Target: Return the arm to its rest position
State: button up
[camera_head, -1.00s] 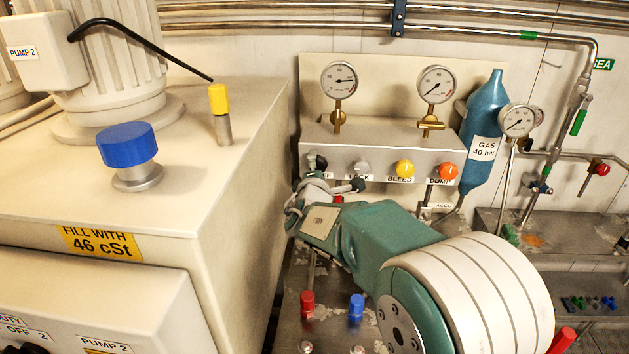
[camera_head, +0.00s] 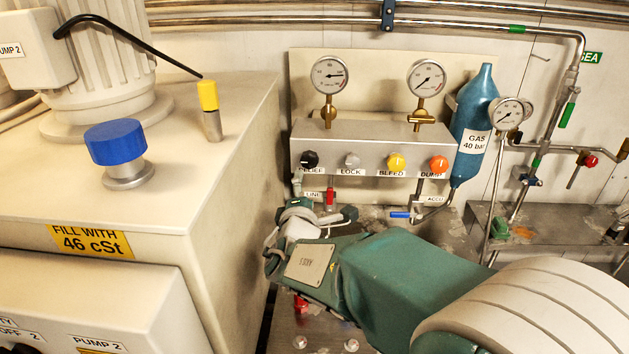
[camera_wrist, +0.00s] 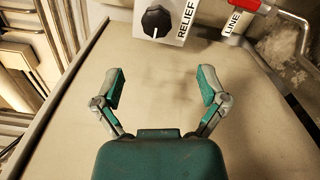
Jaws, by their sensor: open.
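My green arm shows in the head view at the lower right, its wrist reaching left toward the side of the beige tank. The gripper end is mostly hidden behind my wrist in the head view. In the wrist view my gripper (camera_wrist: 161,88) has its two fingers spread wide, with nothing between them. Beyond the fingers lies a plain beige surface. The black RELIEF knob (camera_wrist: 157,21) is ahead of the fingers at the top, apart from them. It also shows at the left end of the valve panel in the head view (camera_head: 310,160).
The valve panel (camera_head: 345,140) also carries grey, yellow and orange knobs. A blue gas bottle (camera_head: 475,115) stands at its right. The beige tank (camera_head: 215,190) with a blue cap (camera_head: 116,142) is close on the left. A red-handled LINE valve (camera_wrist: 240,4) is at upper right.

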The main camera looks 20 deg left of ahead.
jog(key=s+d+r+m+g+h, duration=0.1)
jog(key=s+d+m+g+h, duration=0.3)
jog(key=d, duration=1)
jog(key=d+r+m+g+h, duration=0.1)
jog(key=d+m+h, duration=0.65)
jog(key=d, duration=0.65)
jog(key=s+d+f+m+g+y, duration=0.25)
jog(key=s+d+m+g, duration=0.4)
jog(key=s+d, duration=0.35)
jog(key=s+a+f+m+y, duration=0.1)
jog(key=s+m+y, duration=0.1)
jog(key=s, duration=0.3)
jog(key=s+a+f+m+y, duration=0.1)
jog(key=s+m+y, duration=0.2)
jog(key=s, duration=0.3)
jog(key=shift+s+a+f+m, duration=0.25)
jog(key=shift+a+f+m, duration=0.15)
jog(key=shift+g, duration=0.25)
